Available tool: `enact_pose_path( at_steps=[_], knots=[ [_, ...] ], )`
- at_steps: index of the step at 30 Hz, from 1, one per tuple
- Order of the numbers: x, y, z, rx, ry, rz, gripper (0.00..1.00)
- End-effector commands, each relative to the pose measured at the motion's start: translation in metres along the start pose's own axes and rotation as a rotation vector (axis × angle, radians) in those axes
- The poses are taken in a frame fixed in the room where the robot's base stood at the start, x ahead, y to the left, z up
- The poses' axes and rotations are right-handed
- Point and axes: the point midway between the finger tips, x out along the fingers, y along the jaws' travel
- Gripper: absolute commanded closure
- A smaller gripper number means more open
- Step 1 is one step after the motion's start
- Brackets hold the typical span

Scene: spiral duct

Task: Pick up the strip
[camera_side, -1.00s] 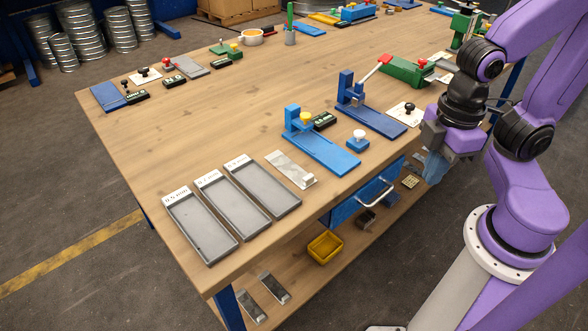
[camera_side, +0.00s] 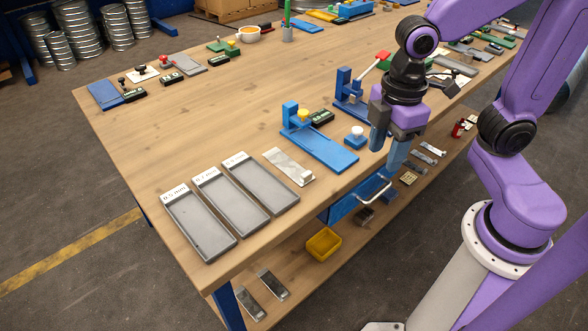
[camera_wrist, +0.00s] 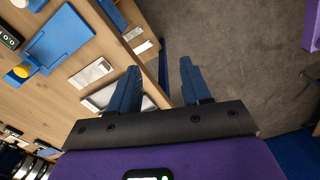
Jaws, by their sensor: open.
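A pale metal strip (camera_side: 288,167) lies on the bench between the grey trays and a blue fixture, with a small raised block at its near end. In the wrist view the strip (camera_wrist: 92,73) is left of the fingers. My gripper (camera_side: 388,152) has blue fingers pointing down. It is open and empty near the bench's front edge, to the right of the strip and apart from it. In the wrist view my gripper (camera_wrist: 160,72) shows a clear gap between its fingers, with the bench edge and floor beyond.
Labelled grey trays (camera_side: 200,220) lie left of the strip. A blue fixture with a yellow knob (camera_side: 320,150) and a blue block with a white knob (camera_side: 356,139) stand between strip and gripper. Other metal strips (camera_side: 272,285) lie on the lower shelf. The bench's middle is clear.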

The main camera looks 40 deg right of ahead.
Motion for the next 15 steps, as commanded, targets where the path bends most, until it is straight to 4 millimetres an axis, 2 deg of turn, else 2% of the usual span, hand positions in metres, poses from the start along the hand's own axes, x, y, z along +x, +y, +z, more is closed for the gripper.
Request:
enact_pose_path(
  at_steps=[6, 15],
  knots=[
    [-0.001, 0.045, -0.031, -0.081, -0.007, 0.000, 0.52],
    [0.001, 0.108, -0.060, -0.198, -0.015, -0.004, 0.52]
  ],
)
